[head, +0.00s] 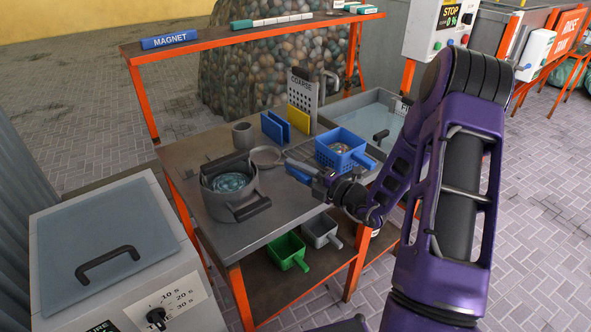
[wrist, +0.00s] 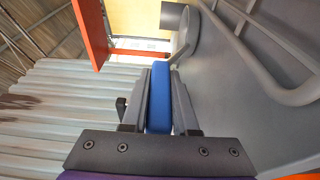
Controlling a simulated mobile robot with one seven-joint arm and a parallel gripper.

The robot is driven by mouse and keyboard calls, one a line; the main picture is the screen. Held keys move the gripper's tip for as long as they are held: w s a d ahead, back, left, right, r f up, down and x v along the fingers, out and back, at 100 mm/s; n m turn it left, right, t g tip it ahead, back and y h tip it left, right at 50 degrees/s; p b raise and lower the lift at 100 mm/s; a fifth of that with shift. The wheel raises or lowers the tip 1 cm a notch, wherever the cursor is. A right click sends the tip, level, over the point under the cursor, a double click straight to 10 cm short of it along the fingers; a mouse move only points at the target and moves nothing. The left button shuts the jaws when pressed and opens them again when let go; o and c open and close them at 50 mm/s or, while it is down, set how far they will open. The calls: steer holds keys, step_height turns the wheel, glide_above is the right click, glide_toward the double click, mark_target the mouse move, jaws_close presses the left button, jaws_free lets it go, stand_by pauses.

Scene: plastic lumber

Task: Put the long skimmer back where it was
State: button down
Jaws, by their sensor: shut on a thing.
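The long skimmer has a blue handle (head: 297,172) and what looks like a round grey head (head: 266,156), near the cup and pot. My gripper (head: 318,181) is shut on the handle above the grey worktable. In the wrist view the blue handle (wrist: 160,95) runs between the two fingers, and the round head (wrist: 187,38) lies beyond it. The gripper hides the near end of the handle. I cannot tell whether the head touches the table.
A pot of water with dark handles (head: 230,190) stands left. A grey cup (head: 243,136), blue stand (head: 275,128), yellow plate (head: 299,121) and perforated panel (head: 303,92) stand behind. A blue basket of bits (head: 341,148) is right, near a water basin (head: 362,118). Scoops (head: 288,252) lie below.

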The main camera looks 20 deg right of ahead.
steer(key=c, duration=0.7)
jaws_free()
steer(key=shift+f, duration=0.1)
steer(key=shift+r, duration=0.2)
steer(key=p+v, duration=0.1)
steer(key=v, duration=1.1)
